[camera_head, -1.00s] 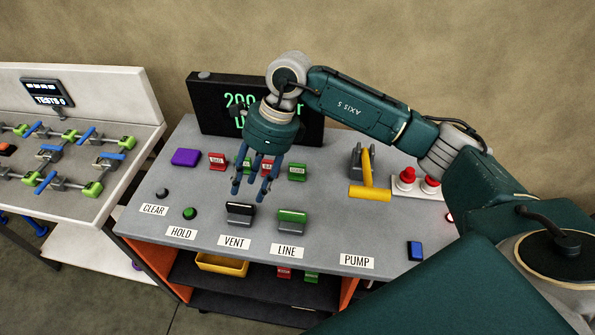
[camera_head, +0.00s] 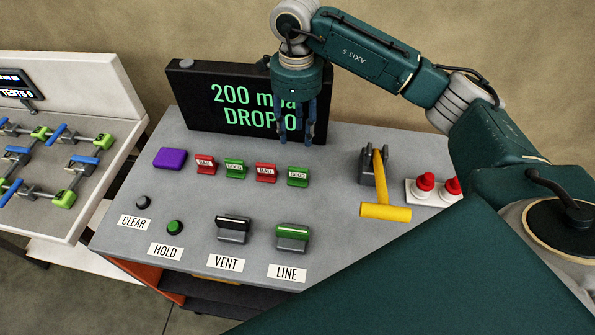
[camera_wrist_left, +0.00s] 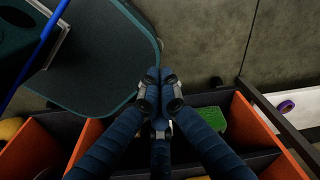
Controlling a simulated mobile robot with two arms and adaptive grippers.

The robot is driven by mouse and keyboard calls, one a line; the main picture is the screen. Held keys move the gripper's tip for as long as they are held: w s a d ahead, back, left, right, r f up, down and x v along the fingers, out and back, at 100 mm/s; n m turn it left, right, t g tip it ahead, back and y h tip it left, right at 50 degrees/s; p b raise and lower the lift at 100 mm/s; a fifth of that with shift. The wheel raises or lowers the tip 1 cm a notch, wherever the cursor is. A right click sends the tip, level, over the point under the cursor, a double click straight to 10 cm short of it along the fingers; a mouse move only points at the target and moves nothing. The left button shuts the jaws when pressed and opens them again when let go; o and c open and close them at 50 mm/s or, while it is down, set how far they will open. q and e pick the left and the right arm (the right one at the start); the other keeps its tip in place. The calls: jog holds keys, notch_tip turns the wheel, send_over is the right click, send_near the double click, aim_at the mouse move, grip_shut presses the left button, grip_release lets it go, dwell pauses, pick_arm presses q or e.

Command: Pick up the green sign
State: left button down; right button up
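Two green signs marked GOOD stand on the grey console top in the head view, one left (camera_head: 235,169) and one right (camera_head: 298,176), alternating with red signs. My right gripper (camera_head: 296,138) points down behind the right green sign in the picture, in front of the display. Its fingers are apart with nothing seen between them. How high it is above the console is hard to tell. My left gripper (camera_wrist_left: 160,80) shows only in the left wrist view, its fingers together, no object seen in them, over a shelf with orange walls.
Red signs (camera_head: 205,165) (camera_head: 266,173) flank the left green sign. A purple block (camera_head: 170,158), black display (camera_head: 180,100), yellow-handled lever (camera_head: 385,212) and red buttons (camera_head: 425,182) surround the row. Vent (camera_head: 234,229) and line (camera_head: 292,237) switches stand in front.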

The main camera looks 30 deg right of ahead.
aim_at(298, 169)
pick_arm(q)
notch_tip(298, 169, down, 6)
jog(key=s+b, duration=0.3)
jog(key=b, duration=0.2)
pick_arm(e)
notch_tip(298, 169, down, 6)
jog(key=shift+w+r, duration=0.1)
jog(key=shift+r, duration=0.1)
jog(key=shift+f, duration=0.2)
notch_tip(298, 169, down, 4)
jog(key=shift+f+p, duration=0.1)
jog(key=shift+p, duration=0.85)
jog(key=shift+f, duration=0.35)
jog(key=f+p, duration=0.1)
jog(key=f, duration=0.1)
jog(key=s+f+p, duration=0.1)
jog(key=f+p, duration=0.1)
jog(key=shift+f, duration=0.8)
pick_arm(q)
jog(key=r, duration=0.2)
jog(key=w+r, duration=0.1)
jog(key=r, duration=0.2)
jog(key=shift+w+a, duration=0.15)
jog(key=shift+w, duration=0.05)
pick_arm(e)
grip_shut()
